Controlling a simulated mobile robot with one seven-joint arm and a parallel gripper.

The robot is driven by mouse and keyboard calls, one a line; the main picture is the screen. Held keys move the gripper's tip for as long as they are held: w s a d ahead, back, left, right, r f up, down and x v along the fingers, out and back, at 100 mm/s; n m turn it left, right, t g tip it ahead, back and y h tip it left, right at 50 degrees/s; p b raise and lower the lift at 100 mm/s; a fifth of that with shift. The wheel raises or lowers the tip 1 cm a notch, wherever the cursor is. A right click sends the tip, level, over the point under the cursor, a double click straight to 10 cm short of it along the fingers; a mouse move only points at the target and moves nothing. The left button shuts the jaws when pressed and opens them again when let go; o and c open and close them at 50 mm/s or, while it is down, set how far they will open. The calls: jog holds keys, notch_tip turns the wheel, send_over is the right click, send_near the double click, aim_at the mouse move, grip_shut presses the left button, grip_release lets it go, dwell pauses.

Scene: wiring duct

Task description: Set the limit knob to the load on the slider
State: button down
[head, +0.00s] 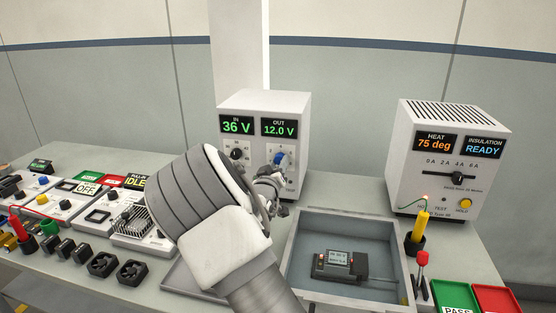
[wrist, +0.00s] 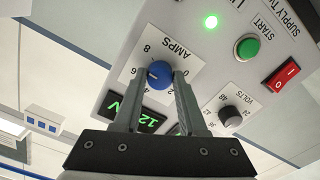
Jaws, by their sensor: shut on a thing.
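The limit knob (wrist: 159,76) is a blue dial on a white AMPS plate on the supply box. It also shows in the head view (head: 280,158), partly behind my gripper. My gripper (wrist: 160,78) has one finger on each side of the knob and is shut on it. The knob's pale mark points left in the wrist view, toward the 6 side of the scale; the exact value is hard to tell. The load slider (head: 457,179) is a black handle on the right-hand box, below a 0 A to 6 A scale, at about 4 A.
The supply box (head: 300,105) shows IN 36 V and OUT 12.0 V, with a volts knob (wrist: 231,115), green START button (wrist: 247,48) and red switch (wrist: 285,73). The load box (head: 405,135) reads 75 deg and READY.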

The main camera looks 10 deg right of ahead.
jog(key=n+p, duration=0.2)
jog(key=n, duration=0.2)
jog(key=shift+n, duration=0.4)
jog(key=n+p, duration=0.1)
jog(key=n, duration=0.3)
jog(key=shift+n, duration=0.3)
jog(key=n, duration=0.4)
jog(key=shift+p, duration=0.35)
jog(key=shift+n+b, duration=0.4)
jog(key=shift+n, duration=2)
jog(key=shift+c, duration=2.3)
grip_release()
jog(key=shift+r, duration=0.1)
